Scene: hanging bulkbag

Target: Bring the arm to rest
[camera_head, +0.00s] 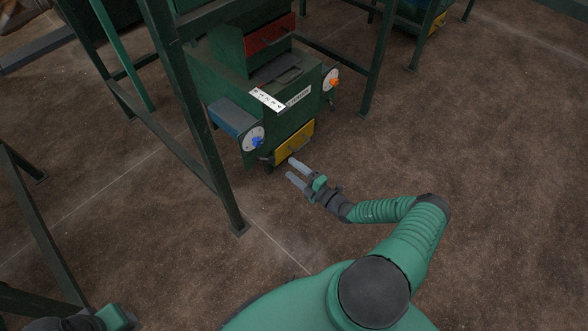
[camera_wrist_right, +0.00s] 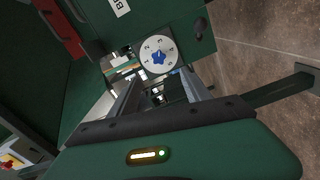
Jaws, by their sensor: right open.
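My right gripper (camera_head: 292,168) is open and empty, in front of the green machine (camera_head: 300,90). Its fingers point toward the yellow drawer (camera_head: 294,142) low on the machine's front, and I cannot tell whether they touch it. In the wrist view the fingers of my right gripper (camera_wrist_right: 160,80) are spread, with the white dial with a blue knob (camera_wrist_right: 158,56) beyond them. My right arm (camera_head: 385,208) is bent and reaches forward over the floor. Part of my left arm (camera_head: 112,318) shows at the bottom left corner; its gripper is out of view.
A dark green frame post (camera_head: 205,150) stands left of the machine, its foot close to my right gripper. A blue box (camera_head: 232,118), a dial with an orange knob (camera_head: 331,80) and a red panel (camera_head: 270,36) are on the machine. The brown floor (camera_head: 490,170) at the right is clear.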

